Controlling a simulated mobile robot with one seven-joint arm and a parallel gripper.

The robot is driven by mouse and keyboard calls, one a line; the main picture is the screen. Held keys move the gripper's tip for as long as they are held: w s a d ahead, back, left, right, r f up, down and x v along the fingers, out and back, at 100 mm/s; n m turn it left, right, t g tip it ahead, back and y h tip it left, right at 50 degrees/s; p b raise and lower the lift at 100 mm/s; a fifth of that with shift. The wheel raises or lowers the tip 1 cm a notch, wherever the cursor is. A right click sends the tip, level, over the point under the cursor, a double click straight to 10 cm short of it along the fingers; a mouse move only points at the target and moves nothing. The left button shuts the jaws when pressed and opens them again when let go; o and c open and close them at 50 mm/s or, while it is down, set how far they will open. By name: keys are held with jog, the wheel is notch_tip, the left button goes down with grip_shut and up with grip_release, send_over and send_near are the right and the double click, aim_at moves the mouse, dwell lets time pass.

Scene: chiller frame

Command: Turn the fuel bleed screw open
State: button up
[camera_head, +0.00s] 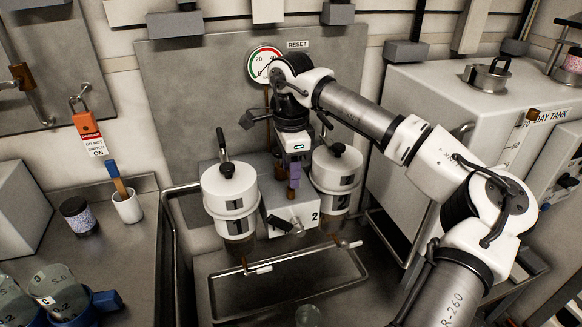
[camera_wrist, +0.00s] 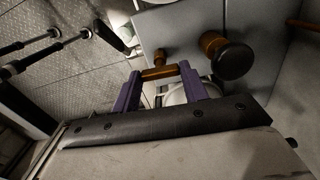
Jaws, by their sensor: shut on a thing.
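My gripper (camera_head: 293,185) points down with its purple fingers at the top of the white block marked 2, between the two filter canisters. In the wrist view, my gripper (camera_wrist: 159,72) is shut on a short brass bar (camera_wrist: 160,72), which spans between the purple fingertips. This bar appears to be the fuel bleed screw's crosspiece. The fingers and arm hide most of it in the head view, and how far it is turned cannot be told.
Canister 1 (camera_head: 230,200) and canister 2 (camera_head: 336,176) stand close on either side. The white block (camera_head: 291,213) carries a dark selector on its front. A brass stem with a dark knob (camera_wrist: 231,60) is near my fingers. A drip tray (camera_head: 285,290) lies below.

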jog(key=shift+r+n, duration=0.1)
jog(key=shift+n, duration=0.3)
jog(key=o, duration=1)
notch_tip(320, 180, up, 14)
jog(key=shift+f, duration=0.1)
dwell(0.3)
